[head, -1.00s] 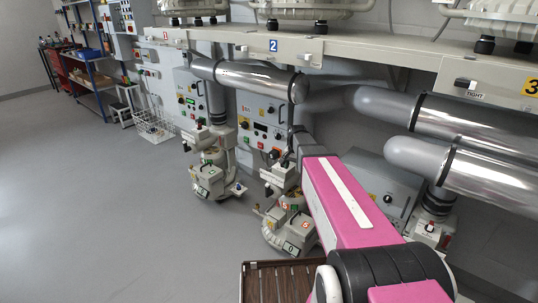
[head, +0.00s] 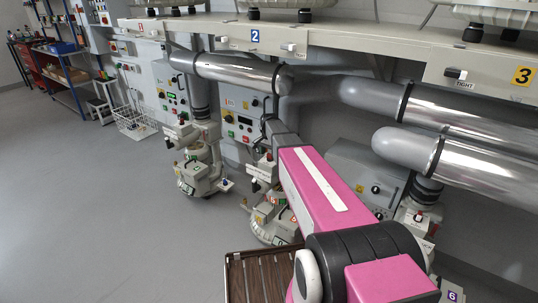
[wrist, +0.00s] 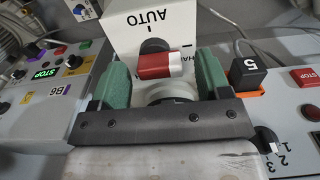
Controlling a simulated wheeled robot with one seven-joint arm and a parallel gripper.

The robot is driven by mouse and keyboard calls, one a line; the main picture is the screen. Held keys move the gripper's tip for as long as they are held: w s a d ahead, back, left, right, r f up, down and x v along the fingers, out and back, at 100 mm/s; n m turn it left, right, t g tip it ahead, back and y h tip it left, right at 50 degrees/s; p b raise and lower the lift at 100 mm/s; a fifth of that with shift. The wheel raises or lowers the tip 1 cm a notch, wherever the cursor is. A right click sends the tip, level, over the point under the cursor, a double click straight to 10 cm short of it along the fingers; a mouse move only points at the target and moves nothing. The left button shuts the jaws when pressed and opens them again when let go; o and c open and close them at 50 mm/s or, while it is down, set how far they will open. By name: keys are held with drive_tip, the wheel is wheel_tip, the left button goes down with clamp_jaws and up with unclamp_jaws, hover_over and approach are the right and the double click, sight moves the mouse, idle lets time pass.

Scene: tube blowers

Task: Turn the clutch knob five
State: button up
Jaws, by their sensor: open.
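My gripper (wrist: 162,66) shows in the wrist view, with two green fingers wide apart. A red block with a white end (wrist: 158,66) and a black round part behind it sit between the fingers, with a pale round collar below. I see no finger touching them. A black square knob marked 5 (wrist: 244,72) on an orange base stands just right of the right finger, outside the jaws. I cannot tell which of these is the clutch knob. In the head view my pink arm reaches towards the blower machines, and the gripper is hidden.
A white box marked AUTO (wrist: 155,24) stands behind the fingers. In the head view, a slatted brown surface (head: 262,277) lies below; the left floor is clear.

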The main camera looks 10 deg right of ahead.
drive_tip(key=shift+f, duration=0.3)
drive_tip(key=c, duration=0.9)
